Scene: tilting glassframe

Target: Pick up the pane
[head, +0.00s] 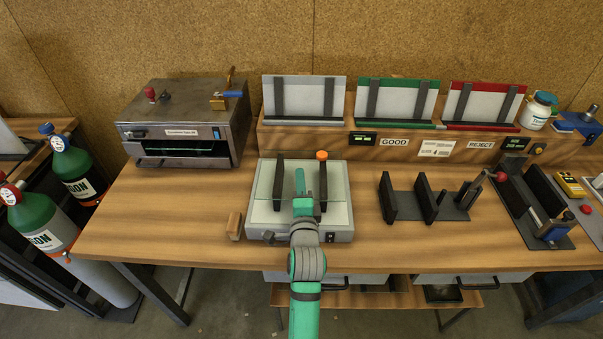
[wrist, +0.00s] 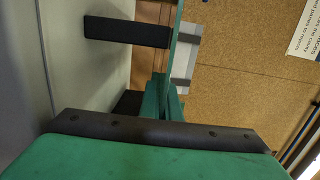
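My gripper (head: 300,183) reaches over a grey box-shaped station (head: 252,222) between its two dark uprights, the left one (head: 279,183) and the right one (head: 320,180), which has an orange knob. A pale, glassy greenish surface covers the station's top; I cannot tell whether it is the pane. In the wrist view the green fingers (wrist: 166,95) show nearly edge-on, and a thin teal strip runs upward beyond them. I cannot tell whether that strip is a finger or a pane edge, nor whether anything is held. A dark upright (wrist: 125,30) shows left of the strip.
A metal oven (head: 180,120) with a slot stands at left. Behind are plain, green (head: 398,123) and red racks on a shelf. A small wooden block (head: 235,226) sits left of the station. A dark stand (head: 425,205) and a clamp fixture are at right.

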